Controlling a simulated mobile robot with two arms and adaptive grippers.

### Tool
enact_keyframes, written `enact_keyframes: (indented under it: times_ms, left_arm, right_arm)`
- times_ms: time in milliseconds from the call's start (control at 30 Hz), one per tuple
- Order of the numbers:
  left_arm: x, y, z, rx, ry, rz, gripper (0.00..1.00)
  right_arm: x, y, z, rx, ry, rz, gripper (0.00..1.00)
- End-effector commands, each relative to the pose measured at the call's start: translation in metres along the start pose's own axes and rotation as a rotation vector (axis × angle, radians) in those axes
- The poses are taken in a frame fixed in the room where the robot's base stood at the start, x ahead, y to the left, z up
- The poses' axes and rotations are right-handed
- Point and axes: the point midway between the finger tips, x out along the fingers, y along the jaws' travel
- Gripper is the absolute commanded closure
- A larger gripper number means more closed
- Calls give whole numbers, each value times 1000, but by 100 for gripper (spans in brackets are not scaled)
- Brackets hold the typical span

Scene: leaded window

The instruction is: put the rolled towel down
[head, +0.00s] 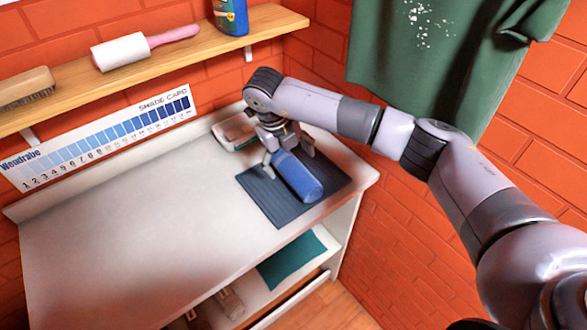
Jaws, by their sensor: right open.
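The rolled towel (297,177) is a blue cylinder lying on its side on a dark ribbed mat (258,194) at the right end of the white counter. My right gripper (287,150) is over the towel's far end, with its open fingers spread to either side of it. I cannot tell whether a finger touches the towel. The gripper and wrist hide part of the towel's far end. My left gripper is not in view.
A small tray-like object (236,131) sits behind the mat by the wall. The counter (130,220) is clear to the left. A wooden shelf (180,52) above holds a brush (26,88), a roller (122,51) and a blue bottle (231,16). A green cloth (440,60) hangs at right.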

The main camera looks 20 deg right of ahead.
Motion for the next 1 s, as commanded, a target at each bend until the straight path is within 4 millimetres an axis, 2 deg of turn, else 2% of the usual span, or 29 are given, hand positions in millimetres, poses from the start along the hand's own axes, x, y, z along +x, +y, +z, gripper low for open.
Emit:
enact_keyframes:
  times_ms: [100,200,400,600,833,1000]
  left_arm:
    - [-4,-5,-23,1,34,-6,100]
    - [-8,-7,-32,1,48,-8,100]
    - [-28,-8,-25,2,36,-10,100]
    - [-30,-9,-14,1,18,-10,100]
    - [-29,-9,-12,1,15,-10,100]
    - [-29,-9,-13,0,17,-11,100]
  right_arm:
    - [9,0,0,1,0,-1,18]
    - [14,0,-1,1,1,0,18]
    - [40,0,-6,-1,5,0,18]
    - [62,1,-4,0,0,0,18]
    - [64,1,-4,0,-1,0,18]
    - [64,1,-4,0,-1,0,30]
